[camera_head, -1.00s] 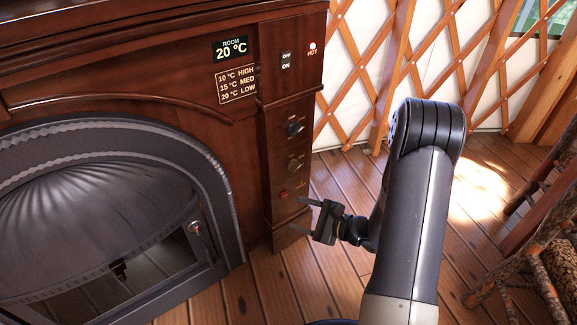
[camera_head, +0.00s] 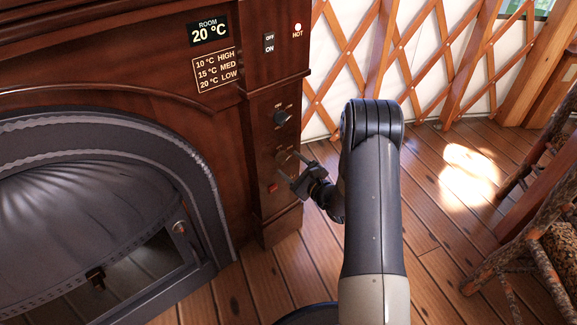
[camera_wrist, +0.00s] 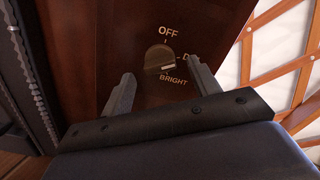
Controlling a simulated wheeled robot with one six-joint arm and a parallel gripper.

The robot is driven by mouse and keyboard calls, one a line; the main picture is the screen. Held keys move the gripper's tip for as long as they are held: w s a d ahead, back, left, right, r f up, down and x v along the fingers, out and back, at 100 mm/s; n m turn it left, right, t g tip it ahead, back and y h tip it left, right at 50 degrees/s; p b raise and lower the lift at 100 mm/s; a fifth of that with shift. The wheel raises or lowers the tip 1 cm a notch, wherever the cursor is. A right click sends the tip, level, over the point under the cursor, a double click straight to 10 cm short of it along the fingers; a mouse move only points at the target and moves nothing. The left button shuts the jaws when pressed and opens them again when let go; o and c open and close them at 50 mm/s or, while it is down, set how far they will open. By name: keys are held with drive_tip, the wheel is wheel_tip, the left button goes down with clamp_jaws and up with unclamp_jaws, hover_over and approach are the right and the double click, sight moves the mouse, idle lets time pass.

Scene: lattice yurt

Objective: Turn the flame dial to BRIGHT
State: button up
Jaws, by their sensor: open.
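The flame dial (camera_wrist: 158,56) is a brown round knob on the dark wood panel, with OFF above it, a partly hidden label starting with D at its right, and BRIGHT below right. A pale mark shows on its lower right side, near BRIGHT; whether it points exactly there I cannot tell. My gripper (camera_wrist: 161,70) is open, its fingers to the left and right of the dial; contact is not clear. In the head view the dial (camera_head: 282,157) is the middle control of the column, partly behind my gripper (camera_head: 289,167).
Another dark knob (camera_head: 281,117) sits above and a red button (camera_head: 272,187) below. Higher up are an OFF/ON switch (camera_head: 269,43), a lit HOT lamp (camera_head: 298,27) and a ROOM 20 °C display (camera_head: 208,31). A log-framed piece (camera_head: 535,250) stands right on the wood floor.

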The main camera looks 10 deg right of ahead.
drive_tip(key=shift+x, duration=0.85)
drive_tip(key=shift+c, duration=0.2)
drive_tip(key=c, duration=1)
